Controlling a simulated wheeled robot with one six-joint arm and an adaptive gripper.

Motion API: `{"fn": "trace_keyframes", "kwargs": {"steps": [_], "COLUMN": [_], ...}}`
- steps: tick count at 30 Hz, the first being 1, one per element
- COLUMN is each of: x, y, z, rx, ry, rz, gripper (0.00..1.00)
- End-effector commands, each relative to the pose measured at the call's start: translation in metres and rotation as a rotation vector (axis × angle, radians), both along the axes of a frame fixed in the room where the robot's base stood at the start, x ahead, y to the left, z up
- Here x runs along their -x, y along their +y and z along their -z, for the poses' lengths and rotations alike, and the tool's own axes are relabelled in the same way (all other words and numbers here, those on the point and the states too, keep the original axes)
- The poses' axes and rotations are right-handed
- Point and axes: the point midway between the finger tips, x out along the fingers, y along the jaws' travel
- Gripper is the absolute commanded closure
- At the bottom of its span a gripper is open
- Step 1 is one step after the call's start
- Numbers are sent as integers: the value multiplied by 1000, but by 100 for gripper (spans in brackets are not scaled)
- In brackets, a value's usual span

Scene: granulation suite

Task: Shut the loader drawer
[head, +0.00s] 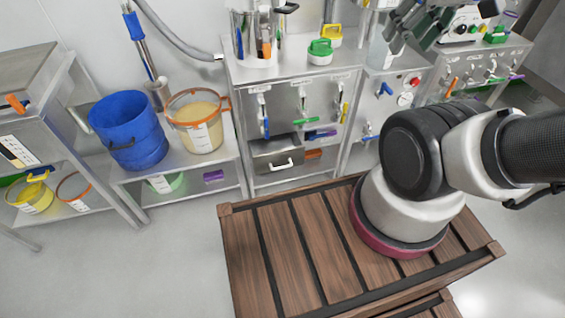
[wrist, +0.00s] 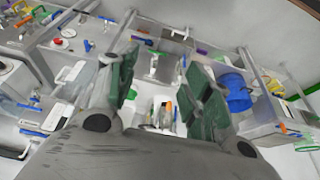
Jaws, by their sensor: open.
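The loader drawer (head: 277,158) is a grey metal box with a white handle, low in the middle steel cabinet (head: 290,95). It stands pulled out from the cabinet front, with its dark inside showing from above. My gripper (head: 402,32) is at the top right of the head view, above and to the right of the drawer and well apart from it. In the wrist view my gripper (wrist: 160,80) shows its two dark green fingers spread wide with nothing held between them. I cannot pick out the drawer for certain in the wrist view.
A blue bucket (head: 127,130) and an orange-rimmed tub (head: 199,122) stand on a shelf left of the cabinet. Coloured handles stick out from the cabinet front above the drawer. Grey floor (head: 160,255) lies clear before the shelves. A valve panel (head: 470,75) is at right.

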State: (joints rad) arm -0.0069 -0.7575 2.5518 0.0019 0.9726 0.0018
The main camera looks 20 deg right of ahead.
Motion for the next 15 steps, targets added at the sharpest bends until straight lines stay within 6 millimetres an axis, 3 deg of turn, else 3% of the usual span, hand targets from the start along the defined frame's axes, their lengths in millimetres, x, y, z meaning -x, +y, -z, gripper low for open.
{"fn": "trace_keyframes", "kwargs": {"steps": [1, 7, 15], "x": [-2, -18, -58], "y": [4, 26, 62], "z": [2, 44, 113], "rx": [0, 14, 131], "ry": [8, 215, 556], "rz": [-21, -121, -302], "gripper": [65, 100, 100]}}
